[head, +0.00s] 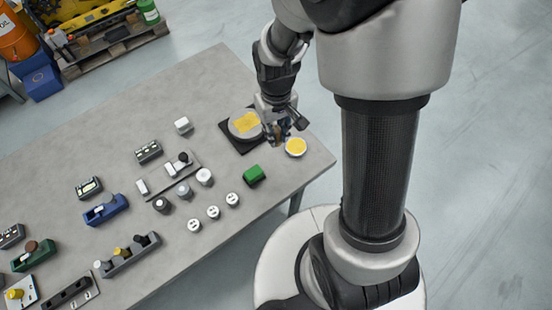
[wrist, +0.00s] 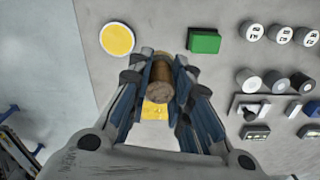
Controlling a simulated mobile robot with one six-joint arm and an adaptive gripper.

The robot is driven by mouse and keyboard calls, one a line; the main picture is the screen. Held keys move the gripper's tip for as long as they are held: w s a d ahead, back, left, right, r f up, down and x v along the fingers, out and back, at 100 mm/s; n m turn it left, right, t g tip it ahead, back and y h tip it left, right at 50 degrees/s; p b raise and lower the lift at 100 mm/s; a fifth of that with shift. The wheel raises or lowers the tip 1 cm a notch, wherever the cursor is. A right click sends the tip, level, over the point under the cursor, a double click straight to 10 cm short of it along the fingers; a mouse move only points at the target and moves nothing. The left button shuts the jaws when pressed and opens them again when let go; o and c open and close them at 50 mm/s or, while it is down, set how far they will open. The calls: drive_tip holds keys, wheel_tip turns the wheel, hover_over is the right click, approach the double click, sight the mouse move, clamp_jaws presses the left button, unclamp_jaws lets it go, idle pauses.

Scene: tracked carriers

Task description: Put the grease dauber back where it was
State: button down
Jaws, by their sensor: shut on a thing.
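My gripper (wrist: 163,64) is shut on a brown, wood-coloured cylinder, which I take to be the grease dauber (wrist: 159,88). In the head view my gripper (head: 279,130) is over the table's right end, between a grey round plate with a yellow patch (head: 236,126) and a round white-rimmed dish of yellow stuff (head: 296,147). The dish also shows in the wrist view (wrist: 117,39), up and left of the gripper. The plate's yellow patch shows partly beneath the dauber in the wrist view. The dauber's lower end is hidden, so I cannot tell whether it touches anything.
The plate sits on a black square mat (head: 229,139). A green block (head: 254,174) lies in front. Several white and grey round pieces, a grey tray (head: 159,184) and coloured carriers, one blue (head: 105,209), stand to the left. The table's right edge is close to the dish.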

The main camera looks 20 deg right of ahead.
wheel_tip(320, 180, down, 14)
drive_tip(key=b, duration=0.3)
drive_tip(key=c, duration=1.9)
unclamp_jaws()
drive_tip(key=shift+f+b, duration=0.2)
drive_tip(key=shift+b, duration=0.15)
drive_tip(key=o, duration=0.4)
drive_tip(key=shift+o, duration=0.2)
drive_tip(key=shift+r, duration=0.1)
